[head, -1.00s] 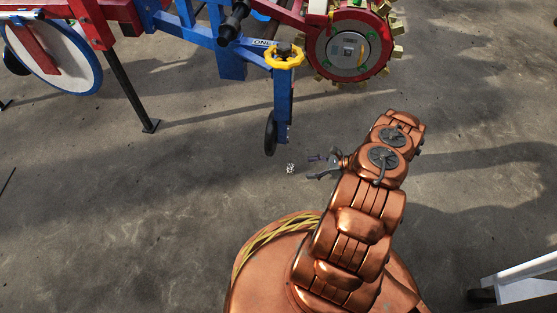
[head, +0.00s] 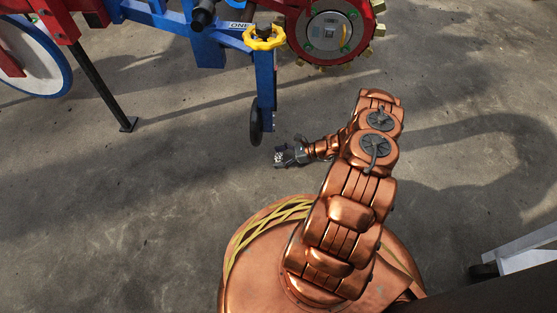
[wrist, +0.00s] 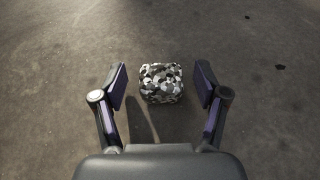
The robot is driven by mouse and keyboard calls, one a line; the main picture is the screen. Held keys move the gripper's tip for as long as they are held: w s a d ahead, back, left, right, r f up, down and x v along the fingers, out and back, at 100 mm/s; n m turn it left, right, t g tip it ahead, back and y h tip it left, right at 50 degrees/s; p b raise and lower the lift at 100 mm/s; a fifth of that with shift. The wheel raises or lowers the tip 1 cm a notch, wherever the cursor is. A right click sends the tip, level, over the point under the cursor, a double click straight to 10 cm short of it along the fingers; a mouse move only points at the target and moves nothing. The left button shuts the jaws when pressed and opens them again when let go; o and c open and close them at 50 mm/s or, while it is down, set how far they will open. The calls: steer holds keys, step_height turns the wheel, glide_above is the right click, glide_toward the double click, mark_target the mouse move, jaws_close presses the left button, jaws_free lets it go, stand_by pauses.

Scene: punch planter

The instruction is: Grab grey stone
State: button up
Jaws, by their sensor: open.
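The grey stone (wrist: 161,83) is a small rounded block speckled black, grey and white, lying on the concrete floor. In the wrist view it sits between the tips of my gripper (wrist: 161,88), with a gap on each side. My gripper is open, its two purple-padded fingers apart from the stone. In the head view my gripper (head: 280,156) is low near the floor, left of my arm, and the stone (head: 279,157) shows small at its fingertips.
A blue and red planter machine (head: 235,45) stands behind, with a yellow handwheel (head: 264,38) and a small dark wheel (head: 256,126) close beyond my gripper. A white frame (head: 520,250) is at the lower right. The floor to the left is clear.

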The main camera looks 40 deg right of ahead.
steer(key=c, duration=1.3)
